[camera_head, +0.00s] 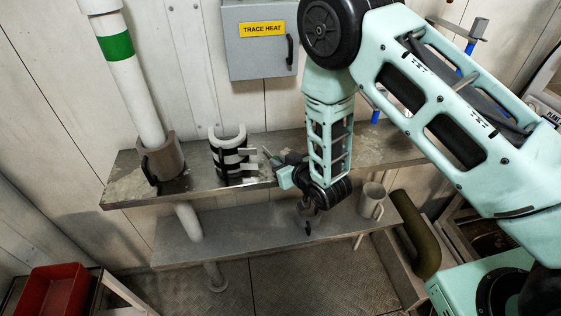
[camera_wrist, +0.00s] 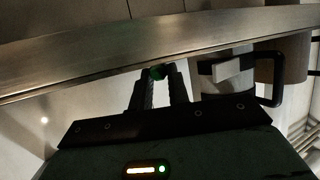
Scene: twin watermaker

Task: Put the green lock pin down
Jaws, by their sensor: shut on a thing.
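My gripper (camera_head: 271,160) is at the front edge of the upper metal shelf (camera_head: 375,145), just right of the white half-round shell with black bands. In the wrist view my gripper (camera_wrist: 157,80) is shut on the green lock pin (camera_wrist: 156,72). The rest of the pin is hidden. I cannot make out the pin in the head view, nor whether it touches the shelf.
The banded shell (camera_head: 232,160) stands close left of my gripper. A white pipe (camera_head: 132,85) with a green band rises from a brown collar at the shelf's left. A grey mug (camera_head: 371,200) stands on the lower shelf (camera_head: 240,232). A red bin (camera_head: 53,290) is at lower left.

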